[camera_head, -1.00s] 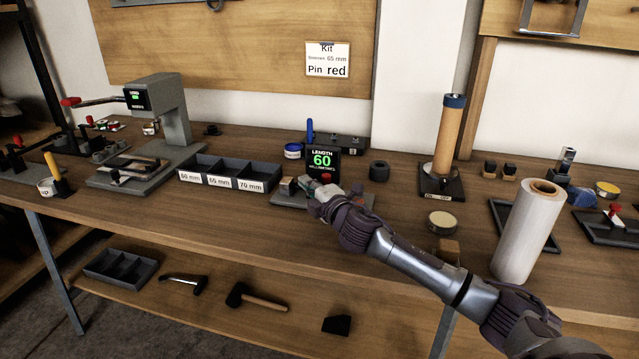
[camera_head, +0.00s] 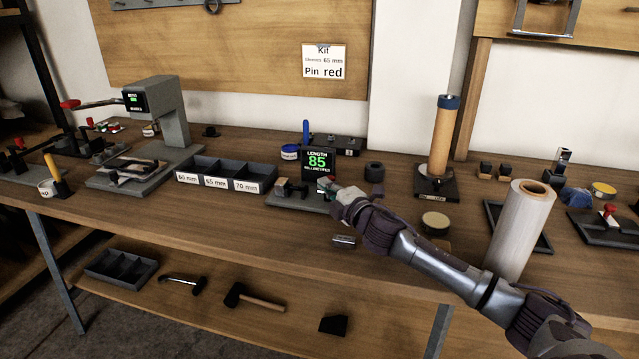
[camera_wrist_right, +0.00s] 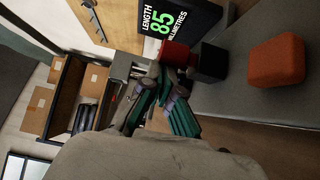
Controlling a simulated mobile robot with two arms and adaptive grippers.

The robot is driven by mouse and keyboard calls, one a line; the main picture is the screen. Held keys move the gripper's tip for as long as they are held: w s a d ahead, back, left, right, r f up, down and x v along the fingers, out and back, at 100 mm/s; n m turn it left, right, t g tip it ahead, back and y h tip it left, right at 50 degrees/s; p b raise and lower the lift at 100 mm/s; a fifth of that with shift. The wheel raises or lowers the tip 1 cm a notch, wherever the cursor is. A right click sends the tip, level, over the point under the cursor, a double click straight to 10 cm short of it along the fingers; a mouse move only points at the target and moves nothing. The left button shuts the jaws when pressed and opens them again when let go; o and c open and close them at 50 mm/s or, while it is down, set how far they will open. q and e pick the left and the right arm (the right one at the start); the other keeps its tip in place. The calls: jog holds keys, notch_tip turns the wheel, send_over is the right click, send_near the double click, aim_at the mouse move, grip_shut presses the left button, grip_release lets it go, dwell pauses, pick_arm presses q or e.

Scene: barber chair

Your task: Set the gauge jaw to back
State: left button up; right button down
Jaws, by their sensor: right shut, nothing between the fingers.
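The length gauge (camera_head: 285,200) is a low grey base on the bench. Its black display (camera_head: 318,162) reads 85 millimetres in green, also readable in the right wrist view (camera_wrist_right: 165,25). The jaw is a black block (camera_wrist_right: 208,62) with a red knob (camera_wrist_right: 174,54). In the head view, the gripper partly hides it at the gauge's right end. My right gripper (camera_head: 333,192) is shut and empty beside the red knob. In the wrist view its fingertips (camera_wrist_right: 158,90) are close to the knob; contact is unclear. My left gripper is not in view.
A three-part tray (camera_head: 222,172) marked 60, 65 and 70 mm stands left of the gauge. A clear film roll (camera_head: 520,230) stands at right. A small dark and silver object (camera_head: 343,241) lies in front. The wrist view shows an orange-red block (camera_wrist_right: 276,60).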

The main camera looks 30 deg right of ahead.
jog(key=shift+w, duration=0.15)
jog(key=shift+s+d+f, duration=0.1)
jog(key=shift+s, duration=0.3)
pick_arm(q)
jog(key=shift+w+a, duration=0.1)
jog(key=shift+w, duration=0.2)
pick_arm(e)
jog(key=s, duration=0.7)
jog(key=s+a, duration=0.1)
jog(key=s, duration=0.3)
jog(key=shift+s, duration=0.15)
